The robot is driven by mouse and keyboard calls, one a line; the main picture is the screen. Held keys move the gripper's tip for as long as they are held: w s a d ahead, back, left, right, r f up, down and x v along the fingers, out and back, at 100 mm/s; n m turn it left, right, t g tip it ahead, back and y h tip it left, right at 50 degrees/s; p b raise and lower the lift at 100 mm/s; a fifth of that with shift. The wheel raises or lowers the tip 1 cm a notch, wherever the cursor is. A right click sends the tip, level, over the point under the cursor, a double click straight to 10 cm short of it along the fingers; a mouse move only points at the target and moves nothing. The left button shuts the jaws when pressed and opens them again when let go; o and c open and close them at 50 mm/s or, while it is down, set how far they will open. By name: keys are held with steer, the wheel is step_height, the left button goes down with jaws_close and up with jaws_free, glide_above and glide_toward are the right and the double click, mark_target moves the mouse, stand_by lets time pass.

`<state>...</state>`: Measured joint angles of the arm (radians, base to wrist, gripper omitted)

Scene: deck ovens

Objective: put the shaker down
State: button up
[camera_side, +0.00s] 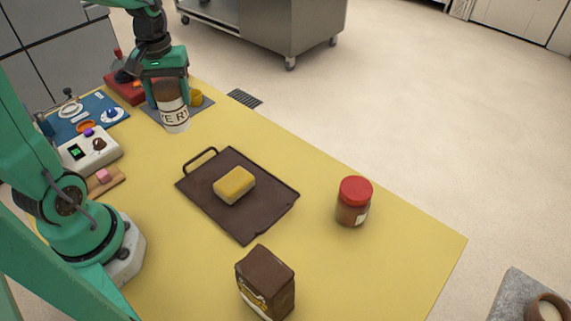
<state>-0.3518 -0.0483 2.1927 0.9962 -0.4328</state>
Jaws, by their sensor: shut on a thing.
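The shaker (174,116) is brown at the top with a pale lower part and a label with dark letters. It stands roughly upright between the fingers of my gripper (170,96) at the far left end of the yellow table. My gripper is shut on it from above, and the fingers cover its upper part. Its lower end shows in front of a grey mat (205,109). I cannot tell whether it touches the table.
A small yellow cup (196,98) is just right of the shaker. A dark tray (232,215) with a yellow sponge-like block (235,185), a red-lidded jar (353,203) and a brown bag (265,282) stand nearer. A white control box (91,150) is left. The table's right part (410,245) is clear.

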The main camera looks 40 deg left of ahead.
steer(key=s+a+f, duration=0.1)
steer(key=a+f, duration=0.5)
steer(key=a, duration=0.4)
steer(key=shift+a, duration=0.15)
steer(key=shift+f, duration=0.15)
steer(key=shift+f, duration=1.9)
steer(key=shift+f, duration=0.15)
steer(key=o, duration=1.1)
step_height(320, 180, up, 12)
steer(key=shift+r, duration=0.15)
